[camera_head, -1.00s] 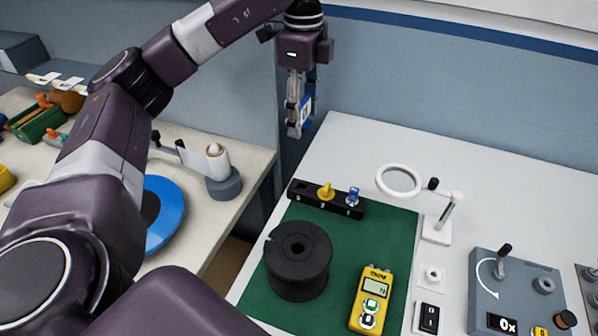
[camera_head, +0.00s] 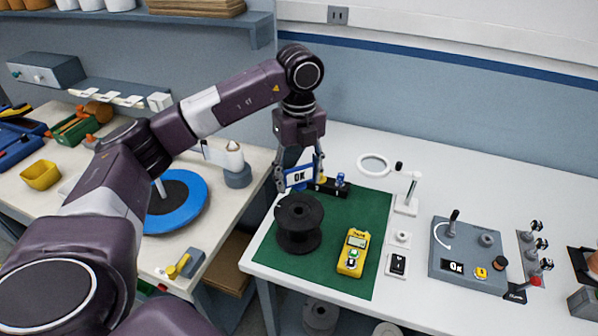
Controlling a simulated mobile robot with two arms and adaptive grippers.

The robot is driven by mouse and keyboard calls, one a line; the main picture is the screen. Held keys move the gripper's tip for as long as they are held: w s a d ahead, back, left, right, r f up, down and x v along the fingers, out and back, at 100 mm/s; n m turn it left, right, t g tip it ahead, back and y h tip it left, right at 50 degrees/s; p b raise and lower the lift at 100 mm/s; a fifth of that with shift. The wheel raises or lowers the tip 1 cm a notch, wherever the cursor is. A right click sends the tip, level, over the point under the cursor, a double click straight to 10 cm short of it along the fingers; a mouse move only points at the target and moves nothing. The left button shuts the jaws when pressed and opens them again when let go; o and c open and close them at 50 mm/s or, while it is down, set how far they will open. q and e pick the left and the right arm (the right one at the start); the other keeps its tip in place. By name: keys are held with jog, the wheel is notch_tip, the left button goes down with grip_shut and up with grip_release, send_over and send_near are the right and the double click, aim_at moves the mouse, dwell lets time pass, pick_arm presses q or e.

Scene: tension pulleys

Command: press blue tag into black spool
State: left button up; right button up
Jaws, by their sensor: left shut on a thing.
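The black spool (camera_head: 299,224) stands upright on a green mat (camera_head: 362,212) near the left end of the white table. My left gripper (camera_head: 298,182) points down just above and behind the spool. It is shut on a blue tag (camera_head: 299,177) with a white panel reading "OK". The tag faces the camera and appears apart from the spool, a little above it. My right gripper is not in view.
A black rack (camera_head: 341,189) with small tags stands behind the spool, partly hidden by the gripper. A yellow meter (camera_head: 353,252) lies right of the spool. A ring magnifier (camera_head: 374,165) and a grey crank box (camera_head: 466,250) stand farther right.

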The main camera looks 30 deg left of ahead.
pick_arm(q)
jog(key=shift+w+a+f, duration=0.1)
jog(key=shift+w+f, duration=0.05)
jog(key=shift+f, duration=0.3)
jog(key=shift+f+b, duration=0.35)
jog(key=shift+b, duration=0.1)
jog(key=shift+f+b, duration=0.3)
jog(key=shift+f, duration=0.1)
notch_tip(320, 180, down, 2)
jog(key=shift+f+b, duration=0.15)
jog(key=shift+b, duration=0.7)
jog(key=shift+f, duration=0.4)
jog(key=shift+f+b, duration=0.6)
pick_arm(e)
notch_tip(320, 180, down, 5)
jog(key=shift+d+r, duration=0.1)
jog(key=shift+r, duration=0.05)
pick_arm(q)
jog(key=shift+f, duration=0.2)
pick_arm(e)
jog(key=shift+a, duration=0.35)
